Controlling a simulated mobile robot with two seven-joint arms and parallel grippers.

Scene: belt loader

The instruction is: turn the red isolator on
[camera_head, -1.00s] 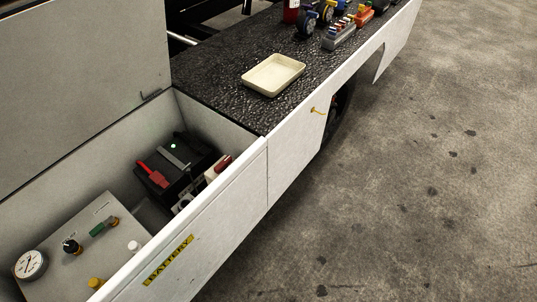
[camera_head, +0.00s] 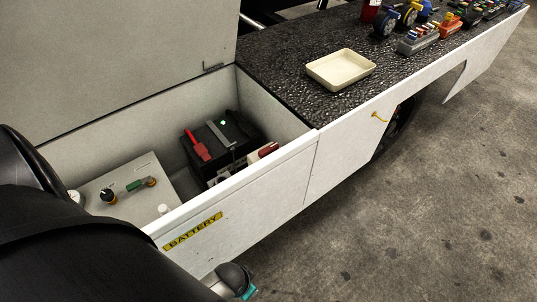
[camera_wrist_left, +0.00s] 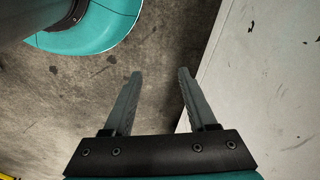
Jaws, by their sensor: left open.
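A red handle on a white block (camera_head: 264,151), which looks like the red isolator, sits in the open battery compartment against its front wall, right of the black battery (camera_head: 225,138). Its exact switch position is too small to tell. A separate red piece (camera_head: 197,145) lies on the battery's left top. My left gripper (camera_wrist_left: 159,73) is open and empty in the left wrist view, above the concrete floor beside a white panel. In the head view my left arm fills the lower left, outside the compartment; its fingers do not show clearly. My right gripper is out of view.
A grey control panel (camera_head: 117,183) with knobs is at the compartment's left. The front wall carries a yellow BATTERY label (camera_head: 192,231). The raised lid (camera_head: 130,60) stands behind. A cream tray (camera_head: 340,70) rests on the black deck. The floor at right is clear.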

